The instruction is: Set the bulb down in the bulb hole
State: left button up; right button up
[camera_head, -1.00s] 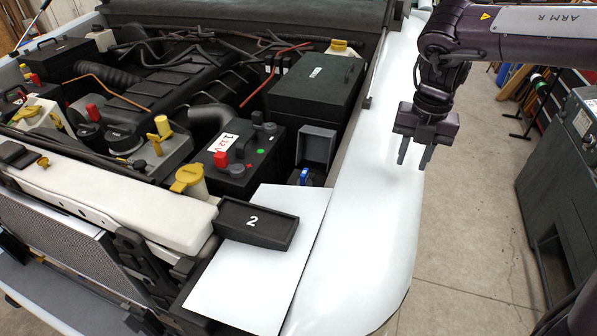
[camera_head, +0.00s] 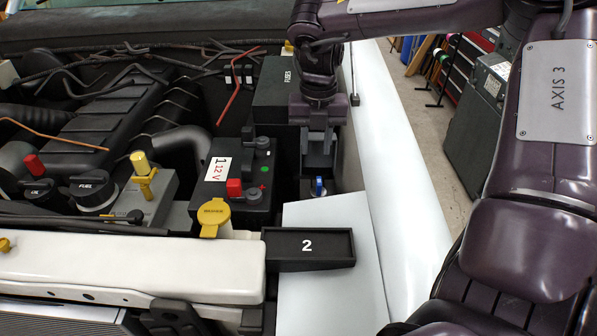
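My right gripper (camera_head: 318,150) points down in front of the black fuse box, over a small grey open housing by the fender. Its fingers blend with the grey housing behind them, so their opening is unclear. A small blue part (camera_head: 318,187) shows just below the fingertips; I cannot tell whether they touch it. I cannot make out a bulb or a bulb hole for certain. A black tray marked 2 (camera_head: 308,247) sits at the front, with no bulb visible in it. My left gripper is out of view.
The battery (camera_head: 236,180) stands left of the gripper and the fuse box (camera_head: 277,98) behind it. A yellow cap (camera_head: 213,216) rises at the front. A white sheet (camera_head: 335,295) lies under the tray.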

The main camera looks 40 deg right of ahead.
aim_at(319, 180)
jog(key=f+b, duration=0.1)
jog(key=d+f+b, duration=0.1)
jog(key=s+f+b, duration=0.1)
jog(key=f, duration=0.1)
jog(key=shift+s+d, duration=0.1)
jog(key=shift+d, duration=0.1)
jog(key=f+b, duration=0.2)
jog(key=f, duration=0.1)
jog(key=f+b, duration=0.2)
jog(key=shift+w+a+f, duration=0.2)
jog(key=shift+w, duration=0.05)
jog(key=shift+f, duration=0.25)
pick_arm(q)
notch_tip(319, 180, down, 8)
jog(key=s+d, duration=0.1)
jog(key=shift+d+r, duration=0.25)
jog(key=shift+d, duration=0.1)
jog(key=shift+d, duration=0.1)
pick_arm(e)
jog(key=c, duration=0.4)
grip_shut()
notch_tip(319, 180, up, 7)
jog(key=p, duration=0.5)
jog(key=shift+r, duration=0.2)
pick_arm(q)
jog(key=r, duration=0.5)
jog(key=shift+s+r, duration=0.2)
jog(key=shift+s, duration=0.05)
pick_arm(e)
jog(key=shift+s+f, duration=0.1)
